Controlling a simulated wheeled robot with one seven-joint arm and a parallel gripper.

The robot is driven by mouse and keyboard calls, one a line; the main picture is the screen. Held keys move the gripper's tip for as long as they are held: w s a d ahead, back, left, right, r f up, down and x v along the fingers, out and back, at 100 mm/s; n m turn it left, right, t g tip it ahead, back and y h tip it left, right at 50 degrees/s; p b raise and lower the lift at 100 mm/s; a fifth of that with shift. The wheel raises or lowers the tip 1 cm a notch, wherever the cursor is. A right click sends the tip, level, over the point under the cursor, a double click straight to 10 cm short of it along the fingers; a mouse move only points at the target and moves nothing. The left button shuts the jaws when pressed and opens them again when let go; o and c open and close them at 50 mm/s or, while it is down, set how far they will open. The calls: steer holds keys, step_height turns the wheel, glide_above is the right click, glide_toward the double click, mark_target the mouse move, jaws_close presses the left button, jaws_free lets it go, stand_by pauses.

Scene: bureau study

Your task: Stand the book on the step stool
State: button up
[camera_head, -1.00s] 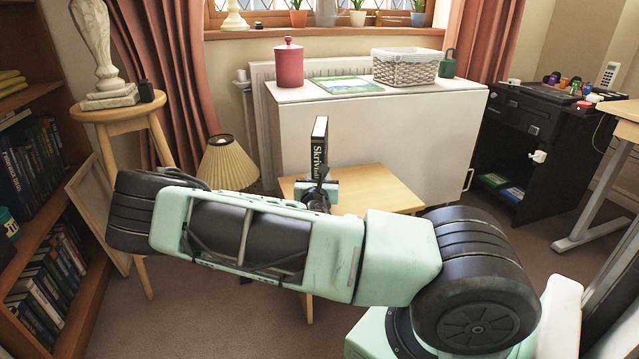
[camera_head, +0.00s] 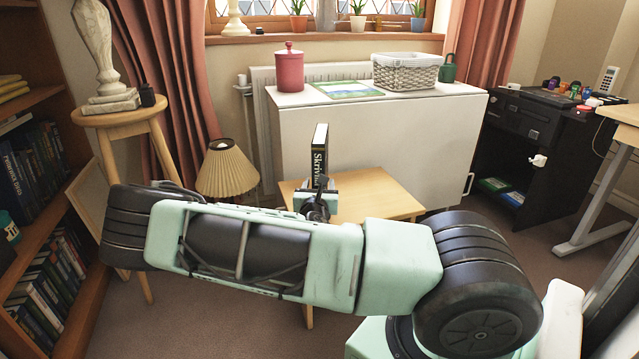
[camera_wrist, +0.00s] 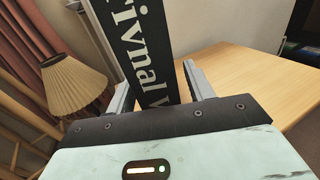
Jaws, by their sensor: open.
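The book (camera_head: 320,154) is dark with white lettering on its spine and stands upright on the pale wooden step stool (camera_head: 375,194). In the wrist view the book (camera_wrist: 143,45) rises between the two fingers of my gripper (camera_wrist: 158,88). The fingers are open, one on each side of the book, with a gap visible on the right side. The book's foot is hidden behind the gripper in both views. In the head view my gripper (camera_head: 318,190) is low at the stool's left part, in front of the book. The stool top (camera_wrist: 245,75) is bare to the right.
A white cabinet (camera_head: 400,140) stands close behind the stool, with a red canister (camera_head: 289,70) and a basket (camera_head: 405,72) on top. A pleated lamp (camera_head: 226,168) is close on the left. A bookcase (camera_head: 50,230) lines the far left.

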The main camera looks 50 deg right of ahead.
steer(key=p+v, duration=0.2)
steer(key=v, duration=0.8)
steer(key=s+a+f+m+g+y, duration=0.45)
steer(key=a+f+m, duration=0.25)
steer(key=f, duration=0.2)
steer(key=s+a+f+m+g+y, duration=0.1)
steer(key=s+a+m+g+y, duration=0.15)
steer(key=a, duration=0.45)
steer(key=s+a+f+m+g+y, duration=0.1)
steer(key=a+m+y, duration=0.25)
steer(key=a, duration=0.45)
steer(key=s+a+r+m+g+y, duration=0.1)
steer(key=s+a+r+y, duration=0.15)
steer(key=a+r, duration=0.4)
steer(key=s+a+r+m+g+y, duration=0.1)
steer(key=s+a+r+m+y, duration=0.15)
steer(key=a+r, duration=0.35)
steer(key=s+a+r+m, duration=0.1)
steer(key=s+a+r, duration=0.1)
steer(key=s+r, duration=0.5)
steer(key=shift+s+r, duration=0.4)
steer(key=shift+r, duration=1.8)
steer(key=shift+a+h, duration=0.1)
steer(key=shift+h, duration=0.15)
